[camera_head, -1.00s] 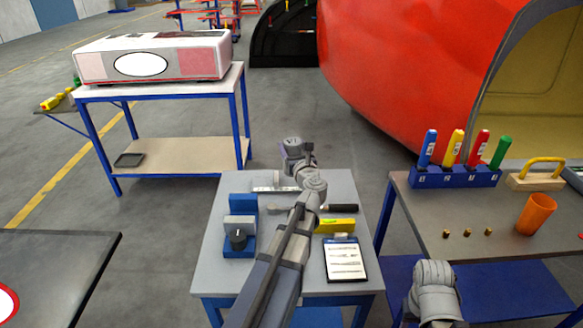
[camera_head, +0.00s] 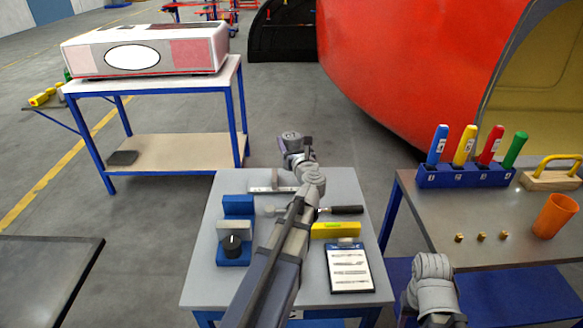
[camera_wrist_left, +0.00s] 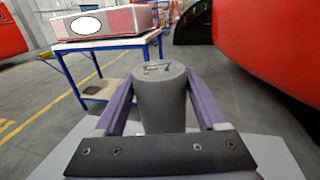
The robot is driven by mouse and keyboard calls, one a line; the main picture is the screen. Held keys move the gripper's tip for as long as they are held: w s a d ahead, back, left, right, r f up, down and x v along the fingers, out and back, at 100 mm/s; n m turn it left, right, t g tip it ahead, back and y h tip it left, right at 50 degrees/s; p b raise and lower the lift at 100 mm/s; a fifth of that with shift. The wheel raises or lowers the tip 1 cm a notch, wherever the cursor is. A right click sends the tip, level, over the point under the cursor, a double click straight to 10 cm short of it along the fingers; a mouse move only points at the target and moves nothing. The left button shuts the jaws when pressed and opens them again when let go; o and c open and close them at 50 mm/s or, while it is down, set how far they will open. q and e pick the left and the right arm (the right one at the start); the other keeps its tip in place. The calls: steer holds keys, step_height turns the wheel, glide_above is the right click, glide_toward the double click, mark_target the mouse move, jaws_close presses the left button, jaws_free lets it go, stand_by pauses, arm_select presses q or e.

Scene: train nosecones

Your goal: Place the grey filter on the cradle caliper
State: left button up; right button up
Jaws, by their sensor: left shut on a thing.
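The grey filter (camera_head: 291,138), a dark grey cylinder, is held by my left gripper (camera_head: 297,156) above the far edge of the small grey table. In the left wrist view the filter (camera_wrist_left: 160,100) stands upright between the two purple fingers, which are shut on it. A blue fixture with a grey block and black knob (camera_head: 234,245) stands at the table's left. Behind it lies a silvery caliper-like bar (camera_head: 266,189), partly hidden by my arm. I cannot tell for certain which is the cradle caliper. My right arm shows at lower right; its gripper is not in view.
The grey table (camera_head: 205,285) also holds a yellow block (camera_head: 335,230), a black-handled tool (camera_head: 345,210) and a clipboard (camera_head: 350,270). A large red nosecone (camera_head: 410,70) stands behind.

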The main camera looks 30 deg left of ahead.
arm_select(q)
steer(key=shift+f+b, duration=2.5)
steer(key=shift+f, duration=0.55)
steer(key=shift+f, duration=0.1)
steer(key=shift+f, duration=0.15)
steer(key=o, duration=1.6)
steer(key=shift+c, duration=0.2)
steer(key=shift+r, duration=0.2)
steer(key=shift+s+d+r, duration=0.1)
steer(key=shift+s+d, duration=0.05)
steer(key=shift+s, duration=0.05)
steer(key=v, duration=1.1)
steer(key=shift+s+d, duration=0.2)
